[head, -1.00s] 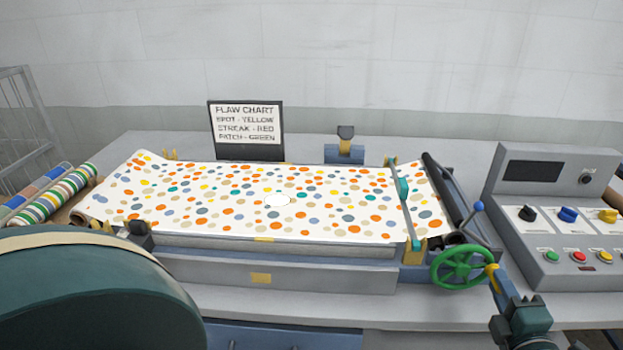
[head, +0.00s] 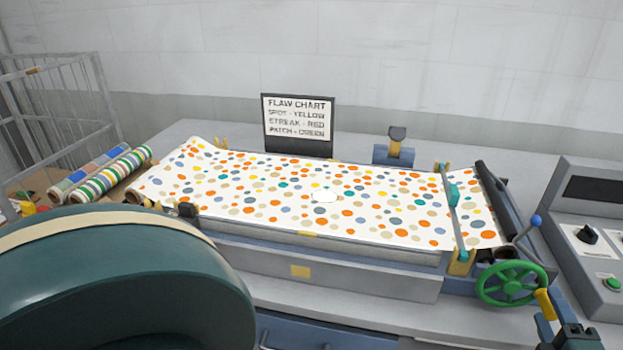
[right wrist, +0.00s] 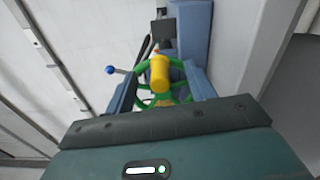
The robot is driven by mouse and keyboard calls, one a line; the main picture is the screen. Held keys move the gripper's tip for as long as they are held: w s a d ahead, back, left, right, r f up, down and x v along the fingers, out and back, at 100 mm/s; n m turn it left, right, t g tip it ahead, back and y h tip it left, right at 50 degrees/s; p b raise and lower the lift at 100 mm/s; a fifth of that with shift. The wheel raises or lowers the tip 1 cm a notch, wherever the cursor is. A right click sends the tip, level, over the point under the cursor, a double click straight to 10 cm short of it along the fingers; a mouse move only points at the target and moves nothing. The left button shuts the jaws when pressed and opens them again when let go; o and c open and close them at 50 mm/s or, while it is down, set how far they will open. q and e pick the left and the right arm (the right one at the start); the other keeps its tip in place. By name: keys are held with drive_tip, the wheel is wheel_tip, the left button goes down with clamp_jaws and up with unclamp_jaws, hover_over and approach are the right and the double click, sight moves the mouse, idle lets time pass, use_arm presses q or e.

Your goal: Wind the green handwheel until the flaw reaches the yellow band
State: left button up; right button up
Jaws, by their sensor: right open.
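The green handwheel (head: 511,283) is on the front right of the press, with a yellow handle (head: 543,302) at its lower right. In the right wrist view the handle (right wrist: 159,72) stands between my right gripper's two fingers (right wrist: 161,80), which are open around it. In the head view my right gripper (head: 557,312) is at the lower right corner, at the handle. The dotted sheet (head: 250,205) lies across the press with a white blank oval flaw (head: 325,196) near its middle. A yellow mark (head: 300,271) is on the press front. My left gripper is not in view.
A flaw chart (head: 298,118) stands behind the sheet, reading spot yellow, streak red, patch green. A lever with a blue knob (head: 536,220) rises beside the wheel. A control panel (head: 590,235) is at right. Striped rolls (head: 112,178) lie at left.

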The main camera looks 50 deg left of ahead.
drive_tip(key=shift+p+v, duration=0.9)
drive_tip(key=shift+v, duration=2.6)
